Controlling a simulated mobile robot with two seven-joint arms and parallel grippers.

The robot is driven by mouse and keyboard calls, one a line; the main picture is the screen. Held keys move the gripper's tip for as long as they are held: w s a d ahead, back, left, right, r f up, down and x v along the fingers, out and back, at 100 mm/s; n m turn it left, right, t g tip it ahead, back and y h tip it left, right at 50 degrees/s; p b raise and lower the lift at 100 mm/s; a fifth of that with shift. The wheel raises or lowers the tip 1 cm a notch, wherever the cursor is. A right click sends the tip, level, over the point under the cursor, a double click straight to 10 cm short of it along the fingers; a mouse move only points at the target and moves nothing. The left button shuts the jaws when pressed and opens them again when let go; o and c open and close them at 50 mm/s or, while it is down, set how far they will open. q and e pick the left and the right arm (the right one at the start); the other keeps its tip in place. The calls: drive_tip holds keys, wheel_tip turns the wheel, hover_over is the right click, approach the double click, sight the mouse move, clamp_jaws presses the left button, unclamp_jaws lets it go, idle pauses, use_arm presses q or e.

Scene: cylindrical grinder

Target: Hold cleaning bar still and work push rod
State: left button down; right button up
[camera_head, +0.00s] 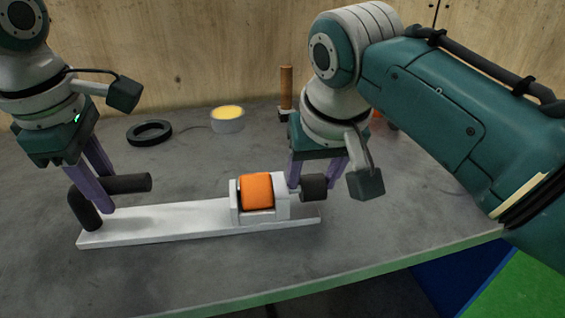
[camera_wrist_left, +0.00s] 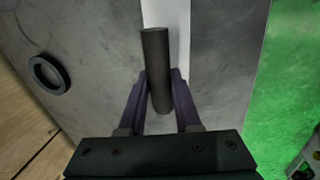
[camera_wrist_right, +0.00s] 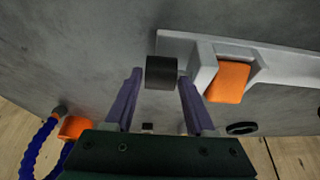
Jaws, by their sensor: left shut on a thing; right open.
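A long white base (camera_head: 165,222) lies on the grey table, with an orange cylinder (camera_head: 257,191) in a white housing at its right part. A dark bar, seemingly the cleaning bar (camera_head: 129,183), is at its left end. My left gripper (camera_head: 106,192) is shut on this bar, which also shows between the fingers in the left wrist view (camera_wrist_left: 155,70). A black round knob, seemingly the push rod's end (camera_head: 314,188), sticks out right of the housing. My right gripper (camera_wrist_right: 160,77) is open, its fingers on either side of the knob (camera_wrist_right: 161,73), with gaps visible.
A black ring (camera_head: 149,132), a yellow-topped round container (camera_head: 228,119) and an upright brown-handled thing (camera_head: 286,85) stand at the back. The table's front edge (camera_head: 350,281) is close in front of the base. The front left of the table is clear.

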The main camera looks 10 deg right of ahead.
clamp_jaws()
idle(0.4)
idle(1.0)
